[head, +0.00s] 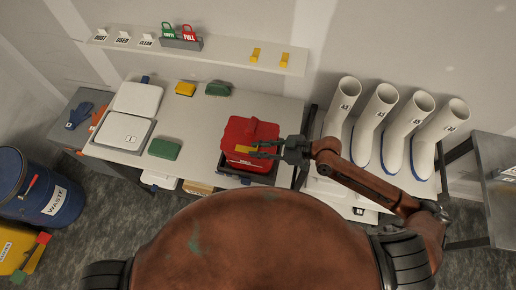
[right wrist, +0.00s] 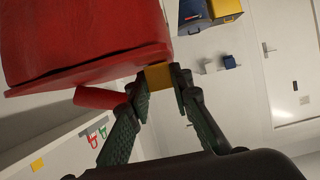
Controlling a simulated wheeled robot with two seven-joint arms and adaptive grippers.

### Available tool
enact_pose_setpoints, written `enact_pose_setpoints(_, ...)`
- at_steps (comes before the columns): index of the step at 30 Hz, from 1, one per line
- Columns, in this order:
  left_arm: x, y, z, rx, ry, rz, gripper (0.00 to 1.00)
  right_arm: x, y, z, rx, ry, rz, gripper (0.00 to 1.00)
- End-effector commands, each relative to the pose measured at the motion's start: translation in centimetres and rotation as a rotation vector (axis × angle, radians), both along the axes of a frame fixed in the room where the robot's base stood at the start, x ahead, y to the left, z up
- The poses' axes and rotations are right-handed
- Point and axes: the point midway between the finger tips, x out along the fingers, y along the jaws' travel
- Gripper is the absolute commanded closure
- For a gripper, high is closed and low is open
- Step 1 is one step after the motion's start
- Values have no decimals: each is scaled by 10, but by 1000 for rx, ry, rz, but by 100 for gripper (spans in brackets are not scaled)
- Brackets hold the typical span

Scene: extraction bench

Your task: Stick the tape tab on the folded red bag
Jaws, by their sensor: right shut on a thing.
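The folded red bag (head: 252,130) sits on a dark tray (head: 247,177) at the right end of the bench. My right gripper (head: 264,150) reaches in from the right over the bag. It is shut on a yellow tape tab (head: 243,149) at its fingertips. In the right wrist view the tab (right wrist: 157,76) shows between the fingertips, at the lower edge of the red bag (right wrist: 85,40). I cannot tell whether the tab touches the bag. My left gripper is not in view.
A shelf (head: 220,55) behind the bench holds two more yellow pieces (head: 255,55) and tags. A blue waste drum (head: 45,195) is at far left.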

Motion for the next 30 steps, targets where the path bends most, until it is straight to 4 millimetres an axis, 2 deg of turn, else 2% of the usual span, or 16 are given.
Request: enact_pose_setpoints(30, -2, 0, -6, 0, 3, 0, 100, -1, -1, -7, -4, 5, 1, 89)
